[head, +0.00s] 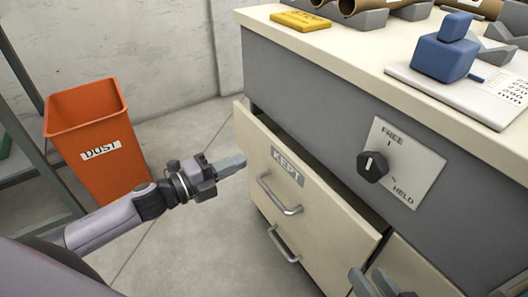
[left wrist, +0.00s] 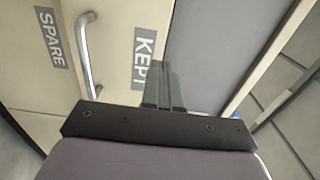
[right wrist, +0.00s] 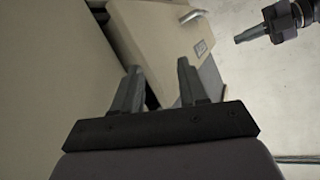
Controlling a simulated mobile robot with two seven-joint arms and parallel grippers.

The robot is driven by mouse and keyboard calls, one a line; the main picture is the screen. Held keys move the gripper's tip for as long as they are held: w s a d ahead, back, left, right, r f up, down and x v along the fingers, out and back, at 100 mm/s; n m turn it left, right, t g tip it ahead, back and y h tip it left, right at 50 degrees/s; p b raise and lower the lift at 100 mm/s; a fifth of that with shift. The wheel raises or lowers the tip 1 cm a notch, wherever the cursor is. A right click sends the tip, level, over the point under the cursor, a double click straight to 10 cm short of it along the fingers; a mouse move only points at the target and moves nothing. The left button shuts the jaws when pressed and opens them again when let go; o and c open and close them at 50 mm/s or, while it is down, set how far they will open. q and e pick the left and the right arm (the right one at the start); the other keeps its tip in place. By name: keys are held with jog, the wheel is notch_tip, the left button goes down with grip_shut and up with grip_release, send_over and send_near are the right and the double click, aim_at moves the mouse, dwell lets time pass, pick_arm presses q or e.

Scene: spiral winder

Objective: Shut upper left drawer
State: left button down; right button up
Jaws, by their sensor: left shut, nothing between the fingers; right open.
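The upper left drawer (head: 325,230), labelled KEPT, stands partly open, with a dark gap behind its top edge. Its front carries a bar handle (head: 282,197), which also shows in the left wrist view (left wrist: 88,55). My left gripper (head: 240,162) is shut and empty, its tips close to the drawer front, left of the KEPT label; I cannot tell whether they touch. In the left wrist view its fingers (left wrist: 162,75) point at the front beside the label. My right gripper (right wrist: 160,72) is open and empty, near the drawer's right end in the head view (head: 372,284).
A lower drawer handle (head: 283,245) sits beneath. A FREE/HELD knob (head: 372,166) is on the grey panel. The bench top holds a yellow block (head: 300,20), a blue block (head: 445,55) and tubes. An orange DUST bin (head: 95,135) stands left on clear floor.

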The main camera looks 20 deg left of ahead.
aim_at(275, 146)
pick_arm(q)
jog(key=b+x, duration=0.1)
jog(key=x, duration=0.5)
jog(key=shift+w+d, duration=0.1)
jog(key=shift+w, duration=0.1)
jog(key=shift+w+d, duration=0.35)
jog(key=shift+w, duration=0.1)
jog(key=shift+w+d, duration=0.2)
pick_arm(e)
jog(key=shift+d+r, duration=0.1)
jog(key=shift+d, duration=0.05)
jog(key=shift+w, duration=0.1)
pick_arm(q)
jog(key=x, duration=0.3)
jog(key=shift+w+d, duration=0.25)
jog(key=shift+w, duration=0.1)
jog(key=shift+w+d, duration=0.2)
jog(key=shift+w, duration=0.05)
jog(key=shift+r, duration=0.1)
pick_arm(e)
jog(key=shift+a, duration=0.2)
pick_arm(q)
jog(key=shift+r, duration=0.1)
